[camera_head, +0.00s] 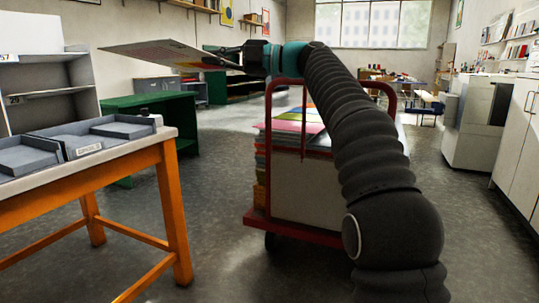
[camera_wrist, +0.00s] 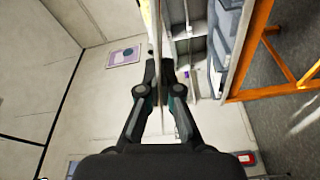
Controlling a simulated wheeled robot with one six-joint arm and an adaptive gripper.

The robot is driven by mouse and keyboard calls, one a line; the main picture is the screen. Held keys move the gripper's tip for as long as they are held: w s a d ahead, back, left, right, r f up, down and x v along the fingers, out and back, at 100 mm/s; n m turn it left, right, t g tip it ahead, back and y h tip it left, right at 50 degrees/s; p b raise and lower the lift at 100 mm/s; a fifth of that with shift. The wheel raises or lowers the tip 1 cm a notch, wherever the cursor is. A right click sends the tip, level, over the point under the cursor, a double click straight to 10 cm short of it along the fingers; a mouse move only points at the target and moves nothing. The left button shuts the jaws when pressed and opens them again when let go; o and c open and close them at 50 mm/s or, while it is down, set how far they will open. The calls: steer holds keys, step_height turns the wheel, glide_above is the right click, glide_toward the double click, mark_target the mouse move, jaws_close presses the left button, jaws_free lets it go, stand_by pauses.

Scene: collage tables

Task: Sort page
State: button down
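My gripper (camera_head: 236,60) is at the upper left of the head view, shut on a thin flat page (camera_head: 150,50). The page sticks out to the left, about level, above the floor and the green bench behind. In the wrist view the page (camera_wrist: 157,25) shows edge-on as a thin strip between the fingers of my gripper (camera_wrist: 160,68). Grey sorting trays (camera_head: 70,133) with a small label sit on the orange-legged table (camera_head: 160,140), below and left of the page. The page's printed side is hard to make out.
A red-railed cart (camera_head: 300,175) with stacked coloured sheets (camera_head: 300,115) stands behind my arm. A grey shelf unit (camera_head: 48,92) is at the left, a green bench (camera_head: 150,103) behind the table. White cabinets (camera_head: 520,140) line the right. Floor between table and cart is clear.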

steer(key=m, duration=0.4)
steer(key=m+t+y, duration=0.1)
steer(key=m, duration=0.2)
steer(key=shift+m+t, duration=0.3)
steer(key=shift+m, duration=0.1)
steer(key=m+t, duration=0.1)
steer(key=m, duration=0.2)
steer(key=m+t, duration=0.1)
steer(key=m, duration=0.3)
steer(key=shift+y, duration=0.3)
steer(key=shift+t, duration=0.3)
